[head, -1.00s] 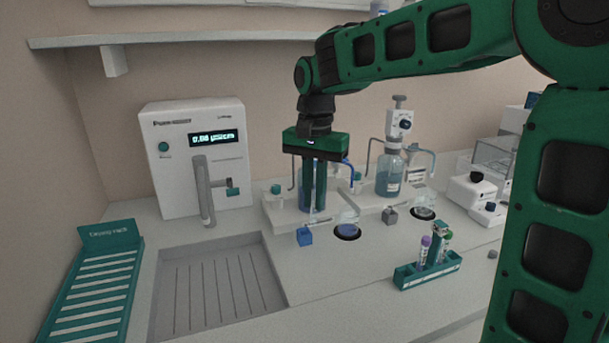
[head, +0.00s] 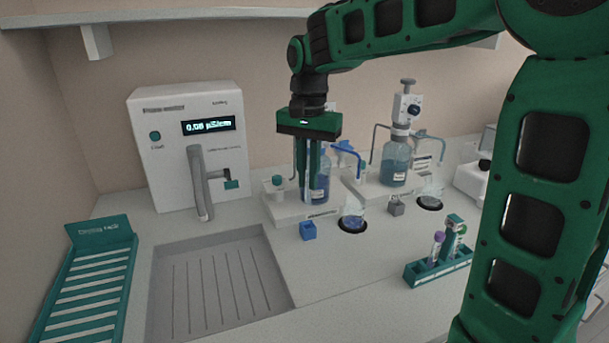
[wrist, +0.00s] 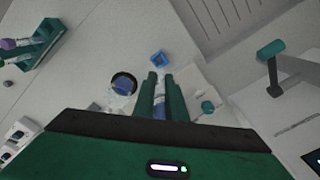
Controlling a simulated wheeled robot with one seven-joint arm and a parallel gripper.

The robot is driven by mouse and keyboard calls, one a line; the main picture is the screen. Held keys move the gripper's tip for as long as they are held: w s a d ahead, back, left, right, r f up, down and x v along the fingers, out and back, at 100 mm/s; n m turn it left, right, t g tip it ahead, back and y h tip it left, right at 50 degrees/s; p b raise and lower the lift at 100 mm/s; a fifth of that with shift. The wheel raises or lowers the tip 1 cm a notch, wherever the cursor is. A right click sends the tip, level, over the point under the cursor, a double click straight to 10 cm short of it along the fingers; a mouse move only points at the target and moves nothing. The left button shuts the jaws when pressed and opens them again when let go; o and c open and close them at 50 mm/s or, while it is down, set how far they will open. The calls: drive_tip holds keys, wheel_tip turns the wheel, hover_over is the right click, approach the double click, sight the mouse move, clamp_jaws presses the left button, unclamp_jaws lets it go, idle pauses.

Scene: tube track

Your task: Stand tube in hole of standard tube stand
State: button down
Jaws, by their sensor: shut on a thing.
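My gripper (head: 308,198) points straight down over the back of the bench, in front of a blue bottle. Its two green fingers are close together. In the wrist view my gripper (wrist: 160,76) is shut on a slim, bluish see-through piece (wrist: 159,104), which looks like the tube; its ends are hard to make out. The green tube stand (head: 428,277) is on the bench at the right, well away from my gripper. It holds a purple-capped tube (head: 437,243) and a green-capped tube (head: 459,238). The stand also shows at the wrist view's upper left (wrist: 44,48).
Two dispenser bottles, a near one (head: 320,188) and a far one (head: 396,168), stand behind a small blue cube (head: 308,230) and a beaker (head: 352,217). A white meter (head: 165,165), sink (head: 215,280) and drying rack (head: 92,285) are left. Bench before the cube is clear.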

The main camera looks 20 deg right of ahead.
sight(308, 206)
drive_tip(key=shift+f, duration=2.25)
drive_tip(key=shift+s+f, duration=0.1)
drive_tip(key=shift+f, duration=0.1)
drive_tip(key=shift+f, duration=0.45)
drive_tip(key=shift+f, duration=0.3)
drive_tip(key=shift+f, duration=0.2)
drive_tip(key=shift+f, duration=0.3)
drive_tip(key=shift+f, duration=0.65)
idle(0.6)
drive_tip(key=c, duration=1.7)
unclamp_jaws()
